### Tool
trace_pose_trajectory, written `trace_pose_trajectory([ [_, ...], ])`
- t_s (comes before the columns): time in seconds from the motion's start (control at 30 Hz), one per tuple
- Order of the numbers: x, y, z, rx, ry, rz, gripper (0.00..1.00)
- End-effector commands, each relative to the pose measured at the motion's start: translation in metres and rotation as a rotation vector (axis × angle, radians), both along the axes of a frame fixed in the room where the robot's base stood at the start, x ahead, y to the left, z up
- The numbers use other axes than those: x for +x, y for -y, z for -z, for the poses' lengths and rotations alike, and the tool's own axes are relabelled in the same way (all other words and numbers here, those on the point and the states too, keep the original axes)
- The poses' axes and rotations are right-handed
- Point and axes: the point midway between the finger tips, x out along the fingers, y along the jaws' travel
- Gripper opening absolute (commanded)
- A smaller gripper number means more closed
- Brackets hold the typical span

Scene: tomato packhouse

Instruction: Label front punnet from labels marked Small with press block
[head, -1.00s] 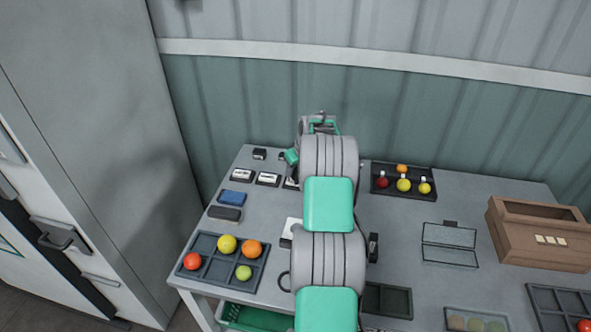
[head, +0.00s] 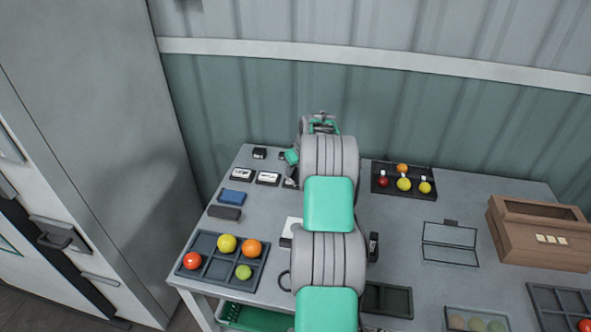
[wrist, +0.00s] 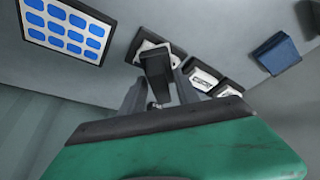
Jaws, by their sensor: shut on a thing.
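In the wrist view my gripper (wrist: 153,92) is shut on a dark press block (wrist: 156,72). The block is over a white label pad in a dark holder (wrist: 146,47); I cannot tell whether they touch. Two more label pads stand beside it, one (wrist: 204,80) close by; in the head view they are pads (head: 242,174) and (head: 267,179), their print too small to read. A clear punnet with round fruit (head: 475,320) is at the head view's bottom edge. A clear, frame-like open container (head: 448,243) stands behind it.
A blue block (head: 232,198) and a dark block (head: 225,213) lie left of my arm. A tray with coloured fruit (head: 205,268) is front left, another tray (head: 377,188) back right. A wooden box (head: 540,232) stands right. A sheet of blue labels (wrist: 28,36) shows in the wrist view.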

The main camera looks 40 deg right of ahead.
Motion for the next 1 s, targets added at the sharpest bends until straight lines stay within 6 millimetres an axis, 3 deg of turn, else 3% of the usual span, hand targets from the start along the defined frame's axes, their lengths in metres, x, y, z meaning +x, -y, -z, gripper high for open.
trace_pose_trajectory([
  [0.63,0.001,0.001,-0.064,-0.003,0.004,0.0,0.08],
  [1.0,0.001,0.0,-0.07,-0.003,0.003,0.0,0.08],
])
